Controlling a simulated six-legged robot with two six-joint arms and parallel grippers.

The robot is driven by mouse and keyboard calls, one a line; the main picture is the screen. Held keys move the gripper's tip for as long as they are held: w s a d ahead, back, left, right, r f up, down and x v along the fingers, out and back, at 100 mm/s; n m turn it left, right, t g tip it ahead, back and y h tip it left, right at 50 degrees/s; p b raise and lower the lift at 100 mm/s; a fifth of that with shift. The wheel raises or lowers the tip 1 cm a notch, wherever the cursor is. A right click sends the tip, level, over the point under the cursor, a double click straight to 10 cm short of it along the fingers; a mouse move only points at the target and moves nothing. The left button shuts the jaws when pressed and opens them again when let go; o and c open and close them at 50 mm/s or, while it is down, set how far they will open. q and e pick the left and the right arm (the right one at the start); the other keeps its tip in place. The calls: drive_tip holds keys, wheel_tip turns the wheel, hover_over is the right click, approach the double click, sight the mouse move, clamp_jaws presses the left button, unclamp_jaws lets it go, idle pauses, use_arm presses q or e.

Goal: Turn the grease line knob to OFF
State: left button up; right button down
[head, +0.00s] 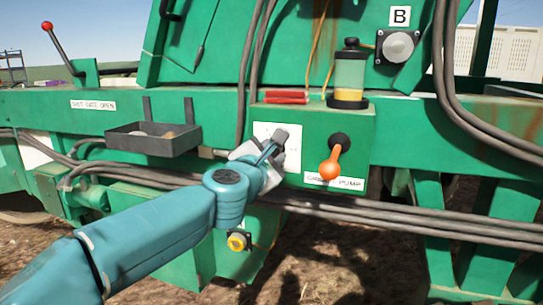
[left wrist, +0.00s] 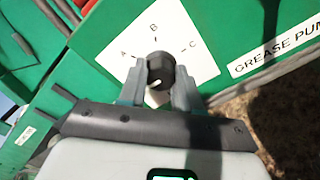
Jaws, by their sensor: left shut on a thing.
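The black grease line knob (left wrist: 160,69) sits on a white plate (left wrist: 188,38) marked A, B and C. A white mark on the knob's lower side faces away from the letters, toward my gripper. No OFF marking is readable. My left gripper (left wrist: 158,84) is shut on the knob, one finger on each side. In the head view my left gripper (head: 273,150) reaches the white plate (head: 262,131) on the green box and hides most of the knob. My right gripper is not in view.
An orange-tipped lever (head: 330,168) stands out right of the plate, above the grease pump label (head: 320,180). A grease reservoir (head: 350,78) and red sticks (head: 287,96) are on the box. A dark tray (head: 140,142) is at left. Cables (head: 400,220) run below.

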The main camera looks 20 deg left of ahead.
use_arm(q)
drive_tip(key=shift+f+n, duration=0.1)
drive_tip(key=shift+n, duration=0.3)
drive_tip(key=o, duration=1.1)
drive_tip(key=shift+c, duration=0.2)
drive_tip(key=s, duration=1.6)
drive_tip(key=shift+s+a, duration=0.2)
drive_tip(key=shift+a, duration=0.05)
